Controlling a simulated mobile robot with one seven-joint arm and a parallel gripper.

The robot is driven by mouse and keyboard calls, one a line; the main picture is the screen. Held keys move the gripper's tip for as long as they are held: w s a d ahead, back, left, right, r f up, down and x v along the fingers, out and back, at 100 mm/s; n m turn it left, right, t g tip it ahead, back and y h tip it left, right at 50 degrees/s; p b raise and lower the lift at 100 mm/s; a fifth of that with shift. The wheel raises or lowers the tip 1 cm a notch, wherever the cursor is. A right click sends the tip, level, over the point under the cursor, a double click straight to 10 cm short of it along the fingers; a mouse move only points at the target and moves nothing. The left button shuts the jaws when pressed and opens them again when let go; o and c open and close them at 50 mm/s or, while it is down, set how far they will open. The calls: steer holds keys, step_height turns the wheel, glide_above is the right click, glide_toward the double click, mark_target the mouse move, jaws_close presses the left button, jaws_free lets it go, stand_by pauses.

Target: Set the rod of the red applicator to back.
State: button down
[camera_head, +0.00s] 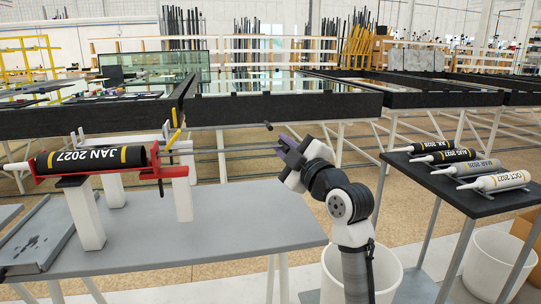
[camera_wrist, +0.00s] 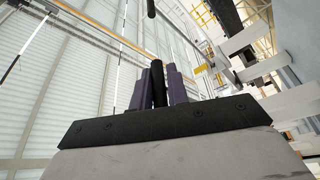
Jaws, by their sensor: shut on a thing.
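The red applicator (camera_head: 47,175) lies level on white posts on the grey table at the left. It holds a black cartridge (camera_head: 100,157) marked JAN 2027, with the white nozzle pointing left and the handle at the right end. My gripper (camera_head: 284,142) is right of the applicator, beyond the table's right edge. In the wrist view its purple fingers (camera_wrist: 160,88) are shut on a black bar (camera_wrist: 159,84), which appears to be the applicator's rod. A small black end (camera_head: 268,126) shows just left of the fingers in the head view. The rod's run to the handle is hard to make out.
Several cartridges (camera_head: 470,165) lie on a dark side table (camera_head: 480,205) at the right. White bins (camera_head: 497,262) stand under and beside it. Long black-edged racks (camera_head: 285,107) cross behind. The table's right half is clear.

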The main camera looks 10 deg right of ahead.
steer(key=shift+s+d+r, duration=0.1)
steer(key=shift+d+r, duration=0.15)
steer(key=shift+d, duration=0.05)
steer(key=c, duration=1.4)
jaws_free()
steer(key=shift+c, duration=0.2)
steer(key=shift+f, duration=0.1)
steer(key=shift+s+f, duration=0.1)
steer(key=shift+s, duration=0.05)
steer(key=b+v, duration=0.2)
steer(key=v, duration=1.1)
steer(key=shift+s+b, duration=0.25)
steer(key=shift+b, duration=0.1)
steer(key=shift+f, duration=0.1)
